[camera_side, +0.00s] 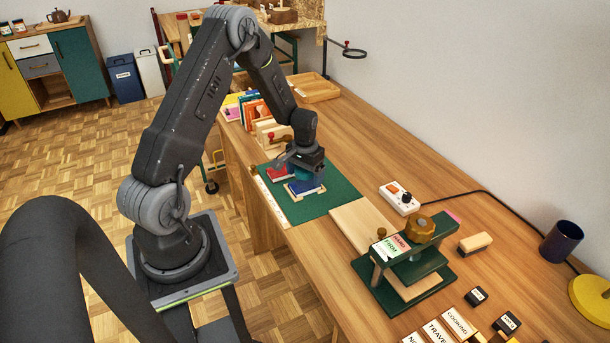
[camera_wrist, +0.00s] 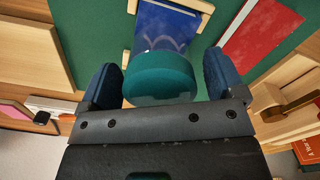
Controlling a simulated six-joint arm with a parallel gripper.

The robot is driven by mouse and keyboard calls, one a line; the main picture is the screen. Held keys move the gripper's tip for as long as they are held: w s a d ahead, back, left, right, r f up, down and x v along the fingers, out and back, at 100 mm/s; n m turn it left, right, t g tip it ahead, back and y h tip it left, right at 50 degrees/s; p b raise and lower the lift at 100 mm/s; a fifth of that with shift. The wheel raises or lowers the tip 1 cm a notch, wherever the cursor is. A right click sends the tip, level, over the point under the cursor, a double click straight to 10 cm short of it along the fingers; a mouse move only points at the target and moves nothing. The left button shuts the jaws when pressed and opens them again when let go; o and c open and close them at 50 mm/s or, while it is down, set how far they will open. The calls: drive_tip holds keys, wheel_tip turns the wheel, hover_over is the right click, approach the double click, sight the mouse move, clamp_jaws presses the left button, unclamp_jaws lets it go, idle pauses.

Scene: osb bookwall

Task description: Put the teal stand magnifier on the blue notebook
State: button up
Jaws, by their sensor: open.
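The teal stand magnifier (camera_wrist: 160,78) is a round teal block between my fingers in the wrist view. My gripper (camera_wrist: 163,84) is open around it, with a narrow gap at the right finger. The blue notebook (camera_wrist: 163,25) lies just beyond and partly behind the magnifier, between pale wooden strips. The magnifier overlaps its near end; the contact underneath is hidden. In the side view my gripper (camera_side: 303,168) points down over the blue notebook (camera_side: 305,187), and the magnifier shows only as a small teal patch under it.
A red notebook (camera_wrist: 262,38) lies beside the blue one on the green mat (camera_side: 330,200). Upright books in a wooden holder (camera_side: 270,131) stand behind. A green press (camera_side: 410,262), a white switch box (camera_side: 399,198) and a wooden board (camera_side: 362,222) are to the right.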

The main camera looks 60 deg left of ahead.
wheel_tip(320, 180, up, 11)
drive_tip(key=shift+r, duration=0.15)
drive_tip(key=s+d+r+m+t, duration=0.1)
drive_tip(key=d+r, duration=0.7)
drive_tip(key=r, duration=0.1)
drive_tip(key=s+d+r+m+t, duration=0.2)
drive_tip(key=s+d+r, duration=0.2)
drive_tip(key=s+d, duration=0.4)
drive_tip(key=s+d+r+m+t, duration=0.2)
drive_tip(key=s+d+r, duration=0.3)
drive_tip(key=s+d, duration=0.3)
drive_tip(key=shift+s+d+r+t, duration=0.2)
drive_tip(key=shift+d+t, duration=0.1)
drive_tip(key=shift+d, duration=0.2)
